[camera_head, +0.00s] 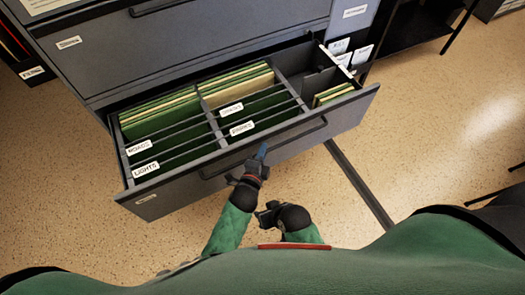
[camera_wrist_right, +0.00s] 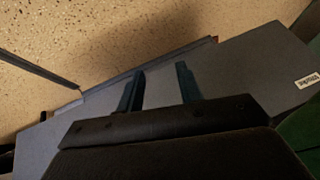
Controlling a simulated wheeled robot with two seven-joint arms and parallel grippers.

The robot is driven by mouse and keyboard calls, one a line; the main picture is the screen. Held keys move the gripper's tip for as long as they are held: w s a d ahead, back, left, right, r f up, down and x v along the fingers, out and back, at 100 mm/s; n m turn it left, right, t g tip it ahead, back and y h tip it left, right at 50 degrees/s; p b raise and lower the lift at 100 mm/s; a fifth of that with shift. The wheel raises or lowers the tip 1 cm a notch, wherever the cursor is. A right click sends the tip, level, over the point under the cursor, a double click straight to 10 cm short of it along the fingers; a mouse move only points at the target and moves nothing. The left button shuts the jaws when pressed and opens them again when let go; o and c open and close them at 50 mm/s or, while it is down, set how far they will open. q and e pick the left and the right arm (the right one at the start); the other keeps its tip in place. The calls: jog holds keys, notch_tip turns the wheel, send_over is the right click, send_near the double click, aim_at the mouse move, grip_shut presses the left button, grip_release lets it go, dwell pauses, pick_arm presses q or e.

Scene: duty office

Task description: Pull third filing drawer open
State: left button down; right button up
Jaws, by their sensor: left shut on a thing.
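The open filing drawer (camera_head: 350,118) is pulled well out of the grey cabinet (camera_head: 190,50), showing green and tan folders inside. Its long bar handle (camera_head: 300,134) runs across the front. My left gripper (camera_head: 262,153) is at the middle of the handle, with its blue fingers shut on it; the arm hides part of the contact. My right gripper (camera_head: 268,212) is lower and nearer to me, apart from the handle. In the right wrist view its two fingers (camera_wrist_right: 159,88) are spread with nothing between them, in front of a grey panel (camera_wrist_right: 255,65) with a white label.
A closed drawer with a handle (camera_head: 150,8) is above the open one. Dividers labelled NOMADS and LIGHTS (camera_head: 146,169) stand in the drawer. A dark bar (camera_head: 358,185) lies along the speckled floor at the right. A black shelf (camera_head: 410,30) stands at the back right. Floor (camera_head: 450,130) is clear at the right.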

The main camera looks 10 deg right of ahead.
pick_arm(q)
jog(key=c, duration=1.5)
grip_release()
jog(key=shift+o, duration=0.2)
